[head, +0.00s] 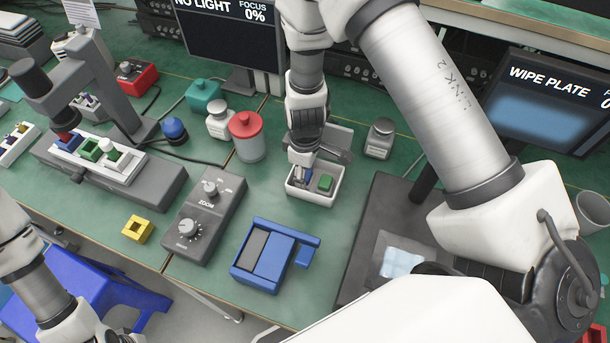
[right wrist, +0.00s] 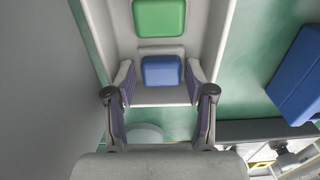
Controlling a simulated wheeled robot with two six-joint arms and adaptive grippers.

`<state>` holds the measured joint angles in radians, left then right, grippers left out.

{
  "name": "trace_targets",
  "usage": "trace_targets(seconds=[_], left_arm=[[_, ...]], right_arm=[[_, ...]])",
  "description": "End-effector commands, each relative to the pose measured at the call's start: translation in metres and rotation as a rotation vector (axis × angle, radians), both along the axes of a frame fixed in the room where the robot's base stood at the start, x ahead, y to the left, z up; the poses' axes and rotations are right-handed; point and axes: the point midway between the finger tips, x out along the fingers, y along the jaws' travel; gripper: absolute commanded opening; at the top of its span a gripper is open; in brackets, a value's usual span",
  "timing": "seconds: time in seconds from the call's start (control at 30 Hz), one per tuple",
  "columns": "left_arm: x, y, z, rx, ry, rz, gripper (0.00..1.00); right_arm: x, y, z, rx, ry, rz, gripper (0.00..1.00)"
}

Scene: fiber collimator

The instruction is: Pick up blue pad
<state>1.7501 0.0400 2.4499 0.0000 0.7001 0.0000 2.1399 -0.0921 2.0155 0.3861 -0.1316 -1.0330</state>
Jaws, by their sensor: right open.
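The blue pad (right wrist: 161,70) lies in a white open box (head: 313,198), beside a green pad (head: 325,183). In the head view the blue pad is mostly hidden by my right gripper (head: 302,168), which reaches down over the box's left part. In the right wrist view the right gripper (right wrist: 160,78) is open. Its two fingers stand on either side of the blue pad, with a gap on each side. The green pad (right wrist: 160,18) is beyond the fingertips there. Part of my left arm shows at the lower left of the head view, but its gripper is out of sight.
A grey lid or plate (head: 337,138) stands behind the box. A red-lidded jar (head: 247,136) is to its left and a small grey-lidded jar (head: 380,138) to its right. A blue case (head: 268,262) and the zoom control box (head: 203,215) are nearer.

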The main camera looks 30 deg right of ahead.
Motion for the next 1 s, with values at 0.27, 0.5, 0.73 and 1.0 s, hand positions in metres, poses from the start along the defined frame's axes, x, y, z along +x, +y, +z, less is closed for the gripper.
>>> trace_targets(seconds=[0.27,0.5,0.73,1.0], left_arm=[[0.000,0.000,0.000,0.000,0.000,0.000,0.00],[0.000,0.000,0.000,0.000,0.000,0.000,0.00],[0.000,0.000,-0.001,0.000,0.000,0.000,0.00],[0.000,0.000,-0.004,0.000,0.000,0.000,0.00]], right_arm=[[0.000,0.000,0.000,0.000,0.000,0.000,0.17],[0.000,0.000,0.000,0.000,0.000,0.000,0.17],[0.001,0.000,0.019,0.001,-0.002,0.001,0.17],[0.001,0.000,0.074,0.000,-0.005,0.001,0.17]])
